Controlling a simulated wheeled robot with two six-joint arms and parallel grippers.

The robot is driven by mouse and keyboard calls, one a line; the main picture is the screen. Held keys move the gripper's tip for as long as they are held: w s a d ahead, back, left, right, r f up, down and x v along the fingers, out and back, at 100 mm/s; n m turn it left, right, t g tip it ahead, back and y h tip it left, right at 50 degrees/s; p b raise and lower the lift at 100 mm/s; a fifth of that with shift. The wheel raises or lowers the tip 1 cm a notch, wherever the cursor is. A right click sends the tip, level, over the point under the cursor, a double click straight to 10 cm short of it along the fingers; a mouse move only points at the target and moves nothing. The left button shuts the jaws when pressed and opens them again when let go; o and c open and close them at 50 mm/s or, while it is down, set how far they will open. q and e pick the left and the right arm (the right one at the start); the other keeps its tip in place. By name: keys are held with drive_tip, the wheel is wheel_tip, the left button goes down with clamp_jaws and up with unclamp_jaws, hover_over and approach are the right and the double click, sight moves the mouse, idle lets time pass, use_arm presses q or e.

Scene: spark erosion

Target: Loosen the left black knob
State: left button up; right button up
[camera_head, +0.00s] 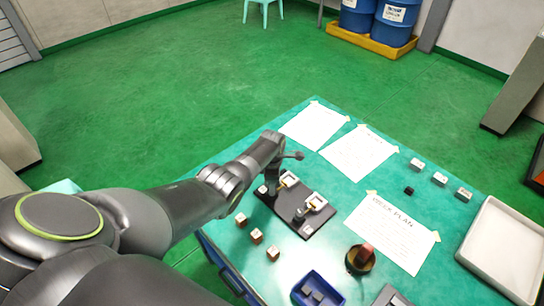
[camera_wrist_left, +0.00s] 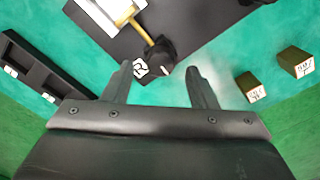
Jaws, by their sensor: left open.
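A dark fixture plate (camera_head: 316,222) lies on the green table in the head view, with two white-and-brass clamps on it. The right black knob (camera_head: 299,215) stands at the front of the right clamp. My left gripper (camera_head: 271,186) points down over the left end of the plate and covers much of the left side. In the left wrist view, a black knob (camera_wrist_left: 160,56) with a white marked face sits at the end of a brass rod (camera_wrist_left: 142,30). My left gripper (camera_wrist_left: 160,80) is open, its fingertips on either side just short of the knob. My right gripper is out of view.
Several small wooden cubes (camera_head: 256,237) lie in front of the plate. A blue bin (camera_head: 318,272), a round dark holder with a red top (camera_head: 361,257), paper sheets (camera_head: 358,155) and a white tray (camera_head: 505,250) occupy the table. A black compartment tray (camera_wrist_left: 42,75) is at the wrist view's left.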

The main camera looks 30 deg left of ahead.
use_arm(q)
drive_tip(key=shift+r+b, duration=0.35)
drive_tip(key=shift+r, duration=0.15)
wheel_tip(320, 180, up, 14)
drive_tip(key=b, duration=0.1)
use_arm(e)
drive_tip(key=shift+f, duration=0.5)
use_arm(q)
drive_tip(key=shift+f, duration=0.1)
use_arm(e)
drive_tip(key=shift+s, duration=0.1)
